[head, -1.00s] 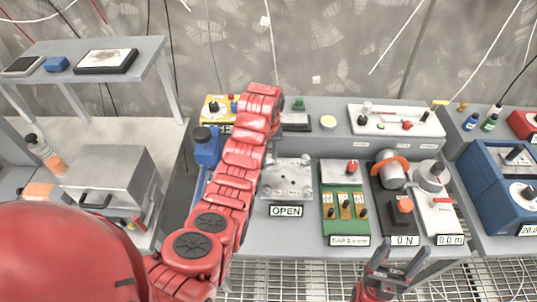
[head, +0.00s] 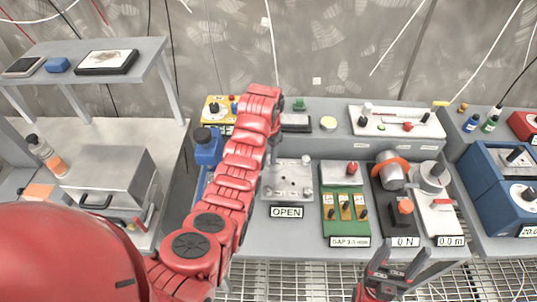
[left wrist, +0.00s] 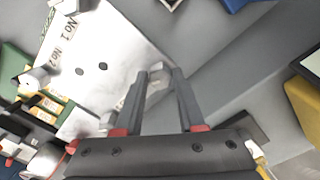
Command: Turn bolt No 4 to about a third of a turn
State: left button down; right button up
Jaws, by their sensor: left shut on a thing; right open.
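A pale steel plate (head: 289,190) with bolts and dark holes lies on the grey bench behind the OPEN label. My left gripper (head: 273,157) is at the plate's far left corner, partly hidden by my red arm. In the left wrist view the left gripper (left wrist: 160,76) is shut on a grey bolt head (left wrist: 155,96) at the plate's edge. The bolt's own number is not readable there. The plate (left wrist: 118,45) shows the labels No 1 and No 2 away from the fingers. My right gripper (head: 385,262) is open and empty in front of the bench.
A green gap panel (head: 344,216) stands right of the plate, then an orange-ringed cylinder (head: 392,171) and a lever box (head: 437,213). A blue device (head: 207,148) is left of my arm. A steel box (head: 107,183) stands on the left bench.

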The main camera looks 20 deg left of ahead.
pick_arm(q)
jog(key=shift+m, duration=0.6)
jog(key=c, duration=0.5)
grip_release()
notch_tip(320, 180, up, 10)
jog(key=p, duration=0.9)
notch_tip(320, 180, up, 7)
jog(key=p, duration=0.1)
send_over(269, 157)
jog(key=shift+a+r, duration=0.1)
jog(key=shift+r, duration=0.1)
